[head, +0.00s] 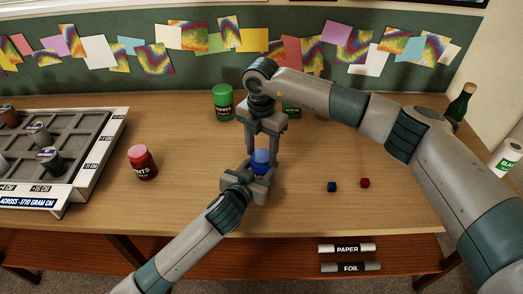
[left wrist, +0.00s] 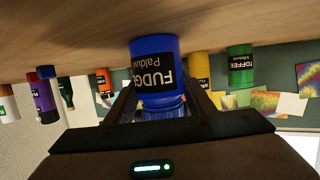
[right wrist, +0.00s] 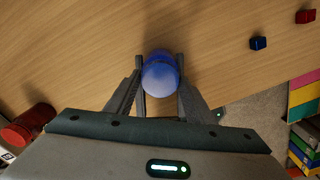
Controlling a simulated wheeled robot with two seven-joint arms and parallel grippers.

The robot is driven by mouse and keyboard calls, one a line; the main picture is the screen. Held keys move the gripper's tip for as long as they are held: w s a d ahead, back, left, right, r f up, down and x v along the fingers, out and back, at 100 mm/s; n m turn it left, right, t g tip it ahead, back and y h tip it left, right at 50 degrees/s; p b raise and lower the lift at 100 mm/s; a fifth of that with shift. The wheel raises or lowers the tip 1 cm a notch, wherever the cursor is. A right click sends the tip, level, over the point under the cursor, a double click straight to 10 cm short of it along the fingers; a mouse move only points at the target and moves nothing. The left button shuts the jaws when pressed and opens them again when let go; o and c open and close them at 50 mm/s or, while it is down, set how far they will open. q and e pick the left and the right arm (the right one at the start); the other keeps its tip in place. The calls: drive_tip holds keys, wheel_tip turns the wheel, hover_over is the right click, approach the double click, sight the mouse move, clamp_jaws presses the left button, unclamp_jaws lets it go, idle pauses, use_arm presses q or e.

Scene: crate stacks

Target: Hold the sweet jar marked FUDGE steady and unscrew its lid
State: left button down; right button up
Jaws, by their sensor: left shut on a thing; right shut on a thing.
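The blue FUDGE jar (head: 261,173) stands on the wooden table, partly hidden by my grippers in the head view. Its black label shows in the left wrist view (left wrist: 154,72). Its lid (right wrist: 161,75) is a paler blue and shows from above in the right wrist view. My left gripper (head: 258,186) comes in low from the front and is shut on the jar's body. My right gripper (head: 263,150) points down from above and is shut on the lid, one finger on each side.
A red jar (head: 142,164) stands to the left, near a grey compartment tray (head: 95,160). A green jar (head: 223,103) stands behind. A blue cube (head: 332,187) and a red cube (head: 365,183) lie to the right. A green bottle (head: 460,104) stands at the far right.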

drive_tip(key=n, duration=1.5)
drive_tip(key=shift+r, duration=0.1)
use_arm(q)
drive_tip(key=shift+d, duration=0.1)
use_arm(e)
drive_tip(key=n, duration=2.7)
drive_tip(key=shift+n, duration=0.4)
